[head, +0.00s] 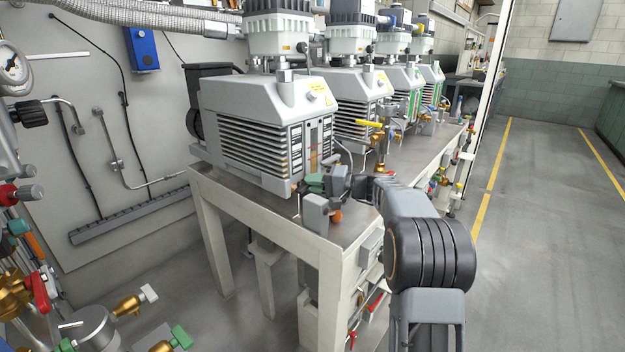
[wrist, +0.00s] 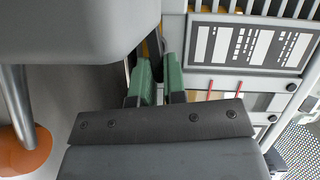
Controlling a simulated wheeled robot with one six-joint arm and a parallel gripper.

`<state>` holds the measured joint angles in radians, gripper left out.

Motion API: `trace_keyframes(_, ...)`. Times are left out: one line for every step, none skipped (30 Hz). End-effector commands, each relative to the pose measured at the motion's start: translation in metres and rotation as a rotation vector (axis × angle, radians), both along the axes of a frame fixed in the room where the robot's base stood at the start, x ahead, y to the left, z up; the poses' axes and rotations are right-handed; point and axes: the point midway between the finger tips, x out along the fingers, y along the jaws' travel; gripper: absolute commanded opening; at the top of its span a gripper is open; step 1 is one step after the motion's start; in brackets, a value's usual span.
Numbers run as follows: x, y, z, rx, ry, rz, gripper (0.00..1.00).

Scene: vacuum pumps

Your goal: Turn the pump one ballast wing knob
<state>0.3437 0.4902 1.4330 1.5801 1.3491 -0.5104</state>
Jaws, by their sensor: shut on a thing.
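The nearest pump (head: 262,95) is a large grey finned unit on the bench, taken here as pump one. Its front, with a label panel and two red marks, fills the right of the wrist view (wrist: 250,85). My gripper (head: 313,183) is low at the pump's front corner. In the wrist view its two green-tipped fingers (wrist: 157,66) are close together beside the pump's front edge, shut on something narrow. That is likely the ballast wing knob, but the fingers hide almost all of it, and its angle cannot be told.
A grey box (head: 315,213) stands just in front of my gripper and looms close at upper left in the wrist view (wrist: 80,30). An orange part (wrist: 25,150) is near it. A yellow-handled brass valve (head: 378,140) stands behind my arm. More pumps (head: 355,95) line the bench.

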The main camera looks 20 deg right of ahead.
Motion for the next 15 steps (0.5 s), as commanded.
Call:
trace_keyframes(-0.0002,0.0006,-0.0009,0.029,0.023,0.003,0.00)
trace_keyframes(-0.0001,0.0007,-0.0016,0.044,0.034,0.004,0.00)
trace_keyframes(-0.0001,0.0006,-0.0022,0.064,0.048,0.004,0.00)
trace_keyframes(0.0000,0.0005,-0.0026,0.079,0.059,0.003,0.00)
trace_keyframes(-0.0001,0.0005,-0.0030,0.091,0.067,0.003,0.00)
trace_keyframes(0.0000,0.0006,-0.0036,0.107,0.079,0.003,0.00)
trace_keyframes(0.0000,0.0005,-0.0040,0.118,0.088,0.003,0.00)
trace_keyframes(0.0000,0.0005,-0.0043,0.129,0.096,0.003,0.00)
trace_keyframes(-0.0001,0.0005,-0.0048,0.142,0.104,0.003,0.00)
trace_keyframes(-0.0001,0.0006,-0.0051,0.150,0.110,0.003,0.00)
trace_keyframes(-0.0001,0.0006,-0.0054,0.158,0.117,0.003,0.00)
trace_keyframes(-0.0003,0.0006,-0.0058,0.167,0.124,0.004,0.00)
trace_keyframes(-0.0002,0.0007,-0.0060,0.173,0.129,0.004,0.00)
trace_keyframes(-0.0003,0.0007,-0.0062,0.179,0.132,0.004,0.00)
trace_keyframes(-0.0002,0.0007,-0.0064,0.185,0.137,0.004,0.00)
